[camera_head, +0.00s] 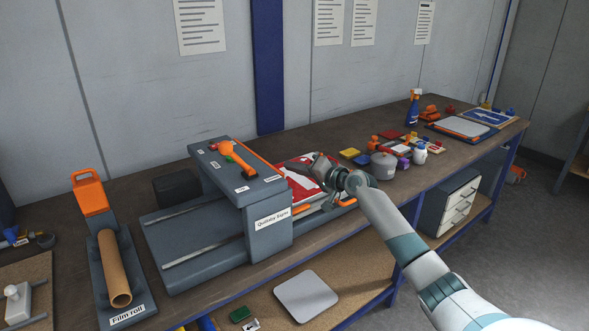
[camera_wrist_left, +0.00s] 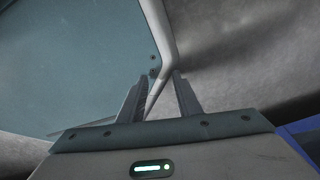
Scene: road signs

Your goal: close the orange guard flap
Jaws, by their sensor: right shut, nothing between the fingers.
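The machine labelled "Quality Signs" (camera_head: 270,232) stands on the bench with a grey bed on its left. An orange edge piece (camera_head: 262,163) runs along the right side of its top; I cannot tell whether this is the flap. Red-and-white sheets (camera_head: 297,184) lie on its right side. My right gripper (camera_head: 316,168) is shut and empty over these sheets, just right of the machine. It partly hides them and the orange part (camera_head: 346,203) below it. My left gripper (camera_wrist_left: 160,74) is open and empty in the left wrist view; it is outside the head view.
A film roll holder (camera_head: 115,285) with an orange piece (camera_head: 90,195) at its back stands at left. An orange-handled tool (camera_head: 232,158) lies on the machine's top. A grey pot (camera_head: 383,165) and small pots stand right of my gripper. A spray bottle (camera_head: 412,110) stands farther back.

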